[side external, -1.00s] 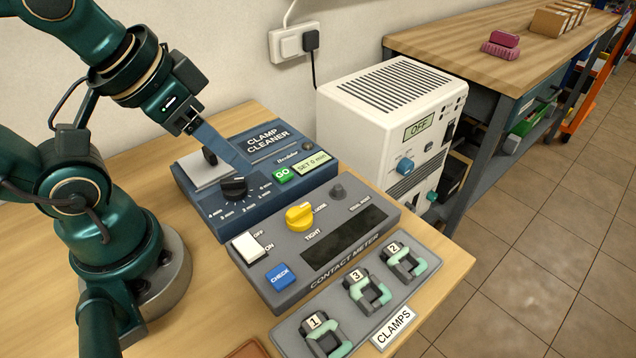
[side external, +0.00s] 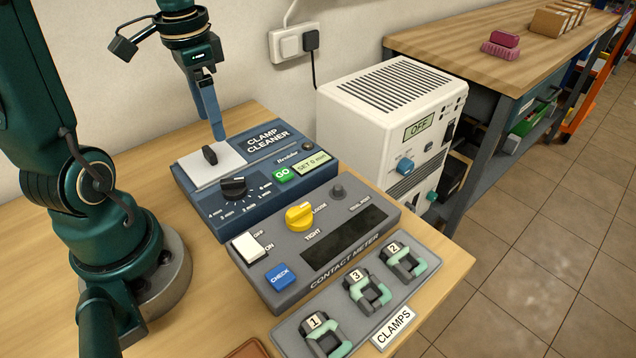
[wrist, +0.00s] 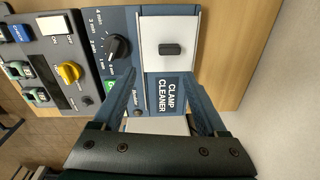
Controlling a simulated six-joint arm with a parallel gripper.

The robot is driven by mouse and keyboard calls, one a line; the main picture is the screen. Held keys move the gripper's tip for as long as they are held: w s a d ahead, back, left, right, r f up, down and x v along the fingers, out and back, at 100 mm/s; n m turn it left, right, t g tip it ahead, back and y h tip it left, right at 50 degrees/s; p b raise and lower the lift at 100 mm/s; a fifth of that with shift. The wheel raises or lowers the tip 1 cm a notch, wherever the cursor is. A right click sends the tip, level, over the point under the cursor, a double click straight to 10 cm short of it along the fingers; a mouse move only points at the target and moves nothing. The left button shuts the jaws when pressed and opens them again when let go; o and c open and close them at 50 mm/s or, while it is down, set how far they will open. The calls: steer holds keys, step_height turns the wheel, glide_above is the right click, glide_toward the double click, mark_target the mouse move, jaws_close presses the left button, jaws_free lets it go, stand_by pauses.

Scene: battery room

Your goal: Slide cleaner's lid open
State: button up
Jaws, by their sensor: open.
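The clamp cleaner (side external: 262,190) is a dark blue box with a black dial, a green GO button and a small display reading "SET 0 min". Its lid (side external: 226,166) is a pale plate with a black upright handle (side external: 210,155), at the left of its top; it covers what is under it. In the wrist view the lid (wrist: 184,32) and handle (wrist: 170,49) lie ahead of my gripper (wrist: 164,82). My gripper (side external: 219,136) points down, open and empty, behind and to the right of the handle, over the cleaner's back part. Its fingers appear apart from the handle.
The grey contact meter (side external: 316,249) stands in front of the cleaner, with a tray of numbered clamps (side external: 322,333) in front of it. A white power unit (side external: 392,120) reading OFF stands to the right. Bare wood (side external: 130,165) lies left of the cleaner.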

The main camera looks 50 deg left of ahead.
mark_target(208, 149)
steer(key=shift+s+a+f+n+g, duration=0.15)
steer(key=shift+s+a+f+n, duration=0.1)
steer(key=shift+a+f+n, duration=0.15)
steer(key=shift+s+a+f+n+g, duration=0.2)
steer(key=shift+s+a+f, duration=0.1)
steer(key=shift+a, duration=0.2)
steer(key=shift+f, duration=2.5)
jaws_close()
steer(key=shift+a, duration=0.1)
